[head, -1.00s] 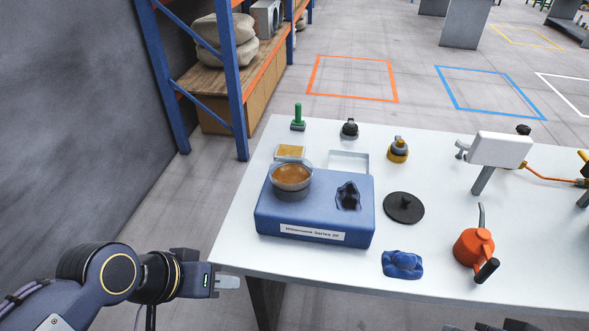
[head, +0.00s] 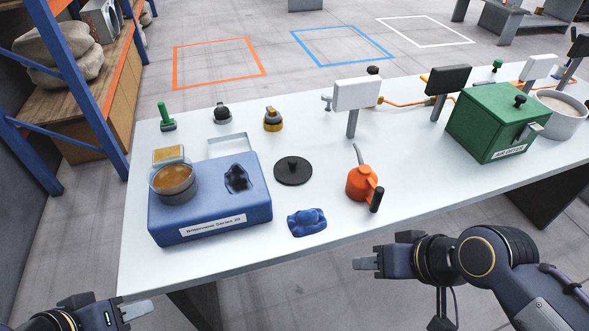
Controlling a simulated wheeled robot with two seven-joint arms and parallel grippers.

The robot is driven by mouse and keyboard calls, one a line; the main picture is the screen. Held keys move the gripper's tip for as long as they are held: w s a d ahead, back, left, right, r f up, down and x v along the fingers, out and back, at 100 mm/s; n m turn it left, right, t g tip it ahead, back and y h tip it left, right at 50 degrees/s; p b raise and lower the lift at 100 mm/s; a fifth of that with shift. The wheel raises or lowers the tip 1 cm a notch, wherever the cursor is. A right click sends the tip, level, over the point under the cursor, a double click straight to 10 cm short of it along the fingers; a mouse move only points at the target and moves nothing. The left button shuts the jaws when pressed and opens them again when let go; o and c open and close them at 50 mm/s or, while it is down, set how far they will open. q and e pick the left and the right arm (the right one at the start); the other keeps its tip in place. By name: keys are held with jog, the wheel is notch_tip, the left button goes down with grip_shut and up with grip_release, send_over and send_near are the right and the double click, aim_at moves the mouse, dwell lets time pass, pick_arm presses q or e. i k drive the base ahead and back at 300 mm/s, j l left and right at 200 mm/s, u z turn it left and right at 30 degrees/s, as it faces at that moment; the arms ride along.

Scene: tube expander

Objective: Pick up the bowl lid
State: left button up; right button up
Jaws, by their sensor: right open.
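The bowl lid is a flat round black disc with a small knob (head: 293,171). It lies on the white table, right of the blue machine (head: 212,230), knob up. A metal bowl with brown contents (head: 175,184) sits uncovered on the blue machine. My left gripper (head: 137,311) is at the lower left, off the table's front edge and well away from the lid; its finger opening is not clear. My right gripper (head: 367,263) is open and empty in front of the table, to the right of and nearer than the lid.
A blue moulded piece (head: 307,222) lies in front of the lid, and an orange pot-like tool (head: 361,184) stands to its right. Several small tools stand behind it. A green box (head: 497,122) and a pot (head: 562,114) are at the right. The white table (head: 330,235) has clear front space.

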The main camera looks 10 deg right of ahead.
aim_at(290, 171)
jog(key=l+u, duration=0.1)
jog(key=u, duration=0.75)
jog(key=l+u, duration=0.1)
jog(key=u, duration=0.3)
jog(key=k+l+u, duration=0.25)
jog(key=l+u, duration=0.2)
jog(key=k+l+u, duration=0.3)
jog(key=u, duration=0.15)
jog(key=k+l, duration=0.1)
jog(key=l, duration=0.2)
jog(key=k+l, duration=0.1)
jog(key=l, duration=0.2)
jog(key=k+l+u, duration=0.1)
jog(key=l, duration=0.2)
